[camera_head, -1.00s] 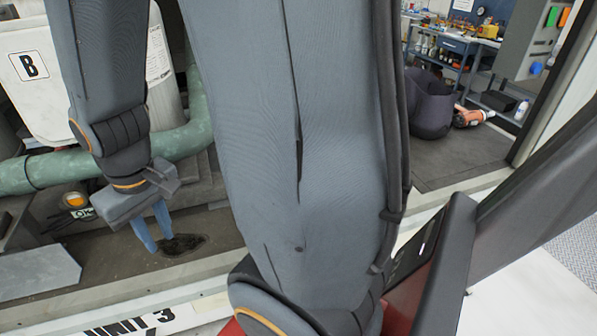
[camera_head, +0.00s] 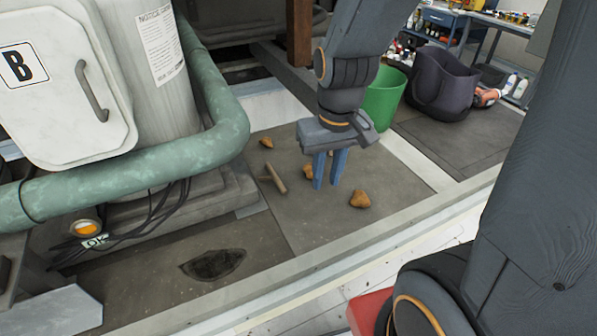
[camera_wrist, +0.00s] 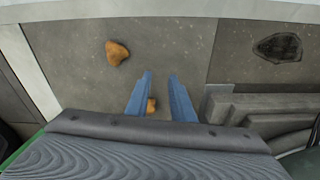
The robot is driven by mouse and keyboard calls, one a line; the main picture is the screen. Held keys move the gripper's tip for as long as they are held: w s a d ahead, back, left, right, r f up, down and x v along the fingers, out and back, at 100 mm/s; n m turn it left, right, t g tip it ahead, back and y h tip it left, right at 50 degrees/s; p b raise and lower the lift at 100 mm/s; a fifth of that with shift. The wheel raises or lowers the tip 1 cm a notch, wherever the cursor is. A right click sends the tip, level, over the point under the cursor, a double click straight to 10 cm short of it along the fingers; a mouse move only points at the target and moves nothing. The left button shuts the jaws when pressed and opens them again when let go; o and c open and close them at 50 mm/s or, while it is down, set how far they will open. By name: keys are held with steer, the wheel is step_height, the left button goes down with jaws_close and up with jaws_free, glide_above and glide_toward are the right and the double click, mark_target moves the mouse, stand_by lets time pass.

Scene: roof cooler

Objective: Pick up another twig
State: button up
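A brown twig (camera_head: 273,178) lies on the grey floor panel, left of my gripper in the head view. A short stub branches from it. I cannot make it out in the wrist view. My gripper (camera_head: 326,184) points down over the panel, to the right of the twig and apart from it. Its two blue fingers stand apart with a gap between them, and the wrist view shows the gripper (camera_wrist: 160,77) open with nothing clearly held.
Orange-brown lumps lie around: one in front right (camera_head: 360,199), one behind (camera_head: 267,142), one partly behind the fingers (camera_head: 307,172). A dark hole (camera_head: 213,264) is at front left. A green bin (camera_head: 384,98) stands behind my gripper. A green pipe (camera_head: 130,170) runs along the left.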

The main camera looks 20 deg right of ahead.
mark_target(282, 185)
steer(key=w+a+n+g+y+b, duration=0.1)
steer(key=w+a+n+g+b, duration=0.2)
steer(key=w+a, duration=0.5)
steer(key=shift+t, duration=0.7)
steer(key=shift+w+f+p, duration=0.2)
steer(key=shift+f+p, duration=0.1)
steer(key=shift+f, duration=1.7)
steer(key=shift+w+f+p, duration=0.2)
steer(key=shift+f+p, duration=0.1)
steer(key=shift+f, duration=1.65)
jaws_close()
